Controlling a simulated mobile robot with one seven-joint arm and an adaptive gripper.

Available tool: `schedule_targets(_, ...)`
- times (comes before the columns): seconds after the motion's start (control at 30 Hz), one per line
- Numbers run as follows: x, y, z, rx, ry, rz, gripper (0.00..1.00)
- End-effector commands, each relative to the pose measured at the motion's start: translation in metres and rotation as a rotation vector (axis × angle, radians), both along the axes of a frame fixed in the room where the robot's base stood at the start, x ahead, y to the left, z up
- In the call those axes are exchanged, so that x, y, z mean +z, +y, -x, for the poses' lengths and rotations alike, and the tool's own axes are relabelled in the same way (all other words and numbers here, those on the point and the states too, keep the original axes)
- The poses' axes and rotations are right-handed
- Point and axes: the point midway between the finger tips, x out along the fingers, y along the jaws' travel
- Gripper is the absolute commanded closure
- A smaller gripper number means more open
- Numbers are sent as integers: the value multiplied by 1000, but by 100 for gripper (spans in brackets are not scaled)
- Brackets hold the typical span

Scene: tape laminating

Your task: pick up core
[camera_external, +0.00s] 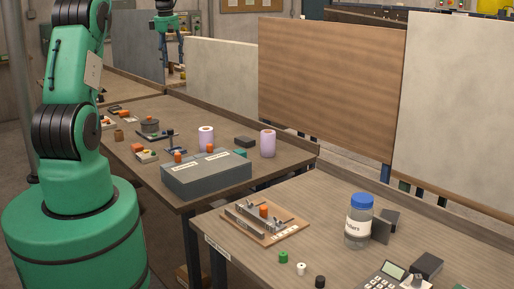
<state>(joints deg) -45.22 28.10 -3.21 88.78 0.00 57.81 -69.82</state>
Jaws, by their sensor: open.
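No single thing is clearly marked as the core. Candidates are a small brown cylinder (118,135) at the left of the far table and pale upright rolls, one (206,138) near the middle and another (267,143) at the right. Small green (283,257), white (300,268) and black (320,282) cylinders stand on the near table. My gripper (172,68) hangs at the top, beyond the far table in the picture, with its dark fingers apart. It looks empty and clear of the candidates; fine detail is too small to tell.
A grey box (206,177) sits at the far table's front. The near table holds a wooden fixture board (266,232), a blue-capped jar (359,222), dark blocks and a calculator (384,280). Tall panels (331,85) stand behind. A gap separates the tables.

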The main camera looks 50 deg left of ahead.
Motion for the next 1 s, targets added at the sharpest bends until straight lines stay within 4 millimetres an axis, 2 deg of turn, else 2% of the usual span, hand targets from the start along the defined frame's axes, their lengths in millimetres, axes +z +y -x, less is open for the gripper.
schedule_targets(0.03,-11,19,5,44,5,10,43)
schedule_targets(0.1,-24,43,11,106,8,21,43)
schedule_targets(0.37,-81,126,42,336,22,62,43)
schedule_targets(0.6,-139,197,85,550,34,96,43)
schedule_targets(0.8,-188,247,127,720,44,123,43)
schedule_targets(1.0,-221,276,158,832,50,139,43)
